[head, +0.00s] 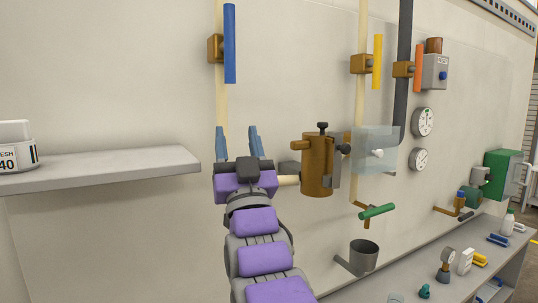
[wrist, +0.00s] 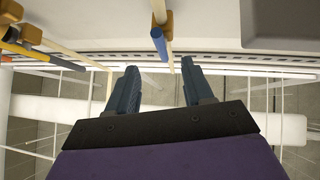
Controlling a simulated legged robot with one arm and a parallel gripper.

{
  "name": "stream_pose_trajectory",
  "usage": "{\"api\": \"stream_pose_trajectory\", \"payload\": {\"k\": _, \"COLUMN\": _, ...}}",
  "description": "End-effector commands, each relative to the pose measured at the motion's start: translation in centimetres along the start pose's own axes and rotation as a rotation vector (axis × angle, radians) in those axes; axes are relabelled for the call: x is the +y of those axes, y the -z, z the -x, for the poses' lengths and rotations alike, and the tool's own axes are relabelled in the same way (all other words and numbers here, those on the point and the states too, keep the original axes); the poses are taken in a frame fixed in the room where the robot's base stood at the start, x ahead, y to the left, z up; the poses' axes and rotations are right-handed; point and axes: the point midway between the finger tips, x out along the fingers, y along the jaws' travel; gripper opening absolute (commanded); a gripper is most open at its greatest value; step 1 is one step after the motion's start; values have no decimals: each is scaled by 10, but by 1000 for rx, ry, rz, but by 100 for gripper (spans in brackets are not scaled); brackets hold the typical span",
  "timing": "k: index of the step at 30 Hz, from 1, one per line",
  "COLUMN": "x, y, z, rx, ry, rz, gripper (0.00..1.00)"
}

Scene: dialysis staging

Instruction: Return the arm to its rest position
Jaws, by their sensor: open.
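My gripper (head: 239,143) is at the end of my purple arm, near the middle of the head view. Its two blue-grey fingers point up and stand apart with nothing between them. In the wrist view my gripper (wrist: 158,88) also shows open and empty, with the ceiling behind it. It is in front of the wall, below the blue valve handle (head: 230,43) and left of the brown cylindrical housing (head: 317,165). I cannot tell whether any part of my arm touches the pale pipe behind it.
A grey shelf (head: 100,168) with a white labelled container (head: 17,147) is at left. A clear box (head: 375,149), gauges (head: 422,121), a green-handled tap (head: 376,211) and a cup (head: 363,255) are at right. A lower bench (head: 430,270) holds several small items. The wall above the shelf is bare.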

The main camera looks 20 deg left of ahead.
Motion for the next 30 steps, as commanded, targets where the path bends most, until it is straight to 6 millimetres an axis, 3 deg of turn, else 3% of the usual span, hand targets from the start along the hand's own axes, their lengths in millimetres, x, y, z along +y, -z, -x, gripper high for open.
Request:
{"api": "stream_pose_trajectory", "payload": {"k": 4, "x": 2, "y": -2, "z": 0, "rx": -8, "ry": -3, "rz": 2, "gripper": 51}}
{"api": "stream_pose_trajectory", "payload": {"k": 7, "x": 16, "y": -11, "z": 5, "rx": -66, "ry": -19, "rz": 16, "gripper": 51}}
{"api": "stream_pose_trajectory", "payload": {"k": 11, "x": 56, "y": -45, "z": 27, "rx": -258, "ry": -69, "rz": 52, "gripper": 51}}
{"api": "stream_pose_trajectory", "payload": {"k": 14, "x": 95, "y": -76, "z": 60, "rx": -457, "ry": -127, "rz": 77, "gripper": 51}}
{"api": "stream_pose_trajectory", "payload": {"k": 18, "x": 146, "y": -112, "z": 126, "rx": -748, "ry": -216, "rz": 95, "gripper": 51}}
{"api": "stream_pose_trajectory", "payload": {"k": 23, "x": 189, "y": -135, "z": 220, "rx": -1072, "ry": -329, "rz": 83, "gripper": 51}}
{"api": "stream_pose_trajectory", "payload": {"k": 26, "x": 207, "y": -139, "z": 287, "rx": -1274, "ry": -401, "rz": 59, "gripper": 51}}
{"api": "stream_pose_trajectory", "payload": {"k": 30, "x": 217, "y": -130, "z": 382, "rx": -1545, "ry": -503, "rz": 3, "gripper": 51}}
